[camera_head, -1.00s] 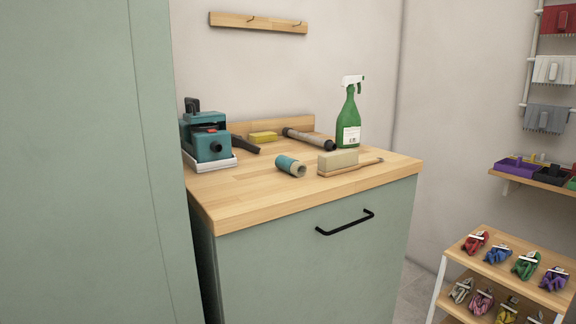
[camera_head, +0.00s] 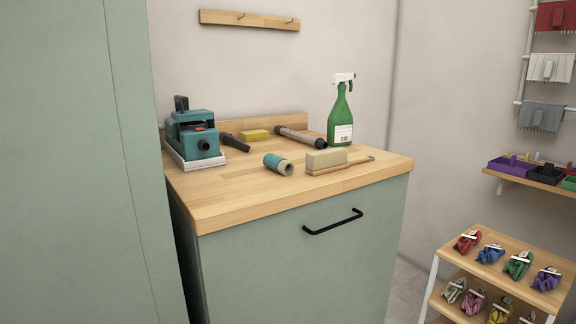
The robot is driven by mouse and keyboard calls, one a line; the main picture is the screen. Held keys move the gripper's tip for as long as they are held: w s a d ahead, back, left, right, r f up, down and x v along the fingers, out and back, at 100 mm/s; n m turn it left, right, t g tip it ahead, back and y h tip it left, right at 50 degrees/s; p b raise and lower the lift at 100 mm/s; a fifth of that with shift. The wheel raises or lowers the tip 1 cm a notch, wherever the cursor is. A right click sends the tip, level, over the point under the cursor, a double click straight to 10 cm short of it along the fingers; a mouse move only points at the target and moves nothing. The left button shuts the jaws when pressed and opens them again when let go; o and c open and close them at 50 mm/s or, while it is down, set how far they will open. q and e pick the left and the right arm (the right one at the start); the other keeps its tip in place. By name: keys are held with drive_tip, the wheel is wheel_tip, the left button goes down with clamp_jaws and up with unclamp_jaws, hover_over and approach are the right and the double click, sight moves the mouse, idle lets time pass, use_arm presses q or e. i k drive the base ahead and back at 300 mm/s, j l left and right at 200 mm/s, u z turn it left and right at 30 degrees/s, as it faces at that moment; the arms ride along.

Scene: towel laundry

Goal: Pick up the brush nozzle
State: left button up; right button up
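Several items lie on the wooden countertop (camera_head: 235,204); I cannot tell for certain which is the brush nozzle. A teal machine (camera_head: 194,137) stands on the left, with a black nozzle-like piece (camera_head: 235,142) beside it. A grey tube with dark ends (camera_head: 300,137) lies at the back. Neither of my grippers is in view.
A green spray bottle (camera_head: 341,115) and a yellow sponge (camera_head: 255,135) stand at the back of the counter. A tall green cabinet (camera_head: 75,160) borders it on the left. A shelf unit (camera_head: 470,280) with coloured clips stands on the right. The counter's front left is clear.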

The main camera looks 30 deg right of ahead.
sight(281, 164)
drive_tip(key=k+l, duration=0.1)
drive_tip(key=l, duration=0.35)
drive_tip(key=k+l, duration=0.1)
drive_tip(key=l, duration=0.3)
drive_tip(key=k+l, duration=0.1)
drive_tip(key=l, duration=0.35)
drive_tip(key=k+l, duration=0.15)
drive_tip(key=l, duration=0.25)
drive_tip(key=k+l, duration=0.1)
drive_tip(key=l, duration=0.35)
